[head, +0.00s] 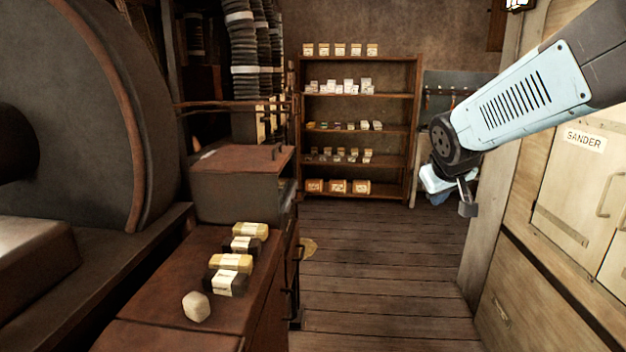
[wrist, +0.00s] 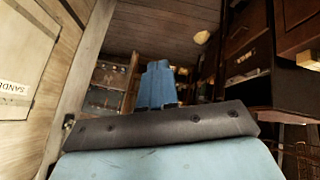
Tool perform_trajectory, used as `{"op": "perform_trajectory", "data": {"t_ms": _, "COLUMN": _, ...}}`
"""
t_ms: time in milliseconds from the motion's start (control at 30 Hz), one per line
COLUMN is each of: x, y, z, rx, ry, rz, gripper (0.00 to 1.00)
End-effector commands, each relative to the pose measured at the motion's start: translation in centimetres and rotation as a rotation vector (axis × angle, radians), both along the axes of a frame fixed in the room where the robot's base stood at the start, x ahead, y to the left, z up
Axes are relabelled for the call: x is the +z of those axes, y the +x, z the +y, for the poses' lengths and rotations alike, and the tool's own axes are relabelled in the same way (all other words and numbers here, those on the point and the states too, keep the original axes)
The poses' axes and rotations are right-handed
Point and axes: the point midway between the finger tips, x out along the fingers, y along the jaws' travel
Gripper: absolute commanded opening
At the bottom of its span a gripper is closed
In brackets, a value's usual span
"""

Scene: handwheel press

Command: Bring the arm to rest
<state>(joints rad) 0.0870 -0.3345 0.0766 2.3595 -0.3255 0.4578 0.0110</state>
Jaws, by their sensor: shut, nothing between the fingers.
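My arm reaches in from the upper right of the head view, and my gripper (head: 467,207) hangs at its end, over the aisle in front of the sander cupboard. Its small grey fingers point down and look shut, with nothing seen between them. The gripper touches nothing that I can make out.
A wooden cupboard (head: 575,185) labelled SANDER stands close at the right. A brown bench (head: 170,285) at the left holds several wrapped blocks and a pale lump (head: 196,306). A shelf (head: 412,150) stands at the back. The plank floor (head: 385,270) between is mostly clear.

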Motion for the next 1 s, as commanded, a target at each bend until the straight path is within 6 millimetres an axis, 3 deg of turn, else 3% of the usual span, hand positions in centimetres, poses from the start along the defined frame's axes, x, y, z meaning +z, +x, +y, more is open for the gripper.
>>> {"op": "perform_trajectory", "data": {"t_ms": 300, "x": 1.2, "y": -10.2, "z": 1.0, "rx": -0.107, "ry": 0.141, "rz": 0.072, "gripper": 0.0}}
{"op": "perform_trajectory", "data": {"t_ms": 500, "x": 0.9, "y": -15.7, "z": 2.2, "rx": -0.137, "ry": 0.237, "rz": 0.124, "gripper": 0.0}}
{"op": "perform_trajectory", "data": {"t_ms": 700, "x": 0.6, "y": -18.6, "z": 3.0, "rx": -0.145, "ry": 0.293, "rz": 0.156, "gripper": 0.0}}
{"op": "perform_trajectory", "data": {"t_ms": 1000, "x": 0.5, "y": -18.9, "z": 3.1, "rx": -0.145, "ry": 0.299, "rz": 0.161, "gripper": 0.0}}
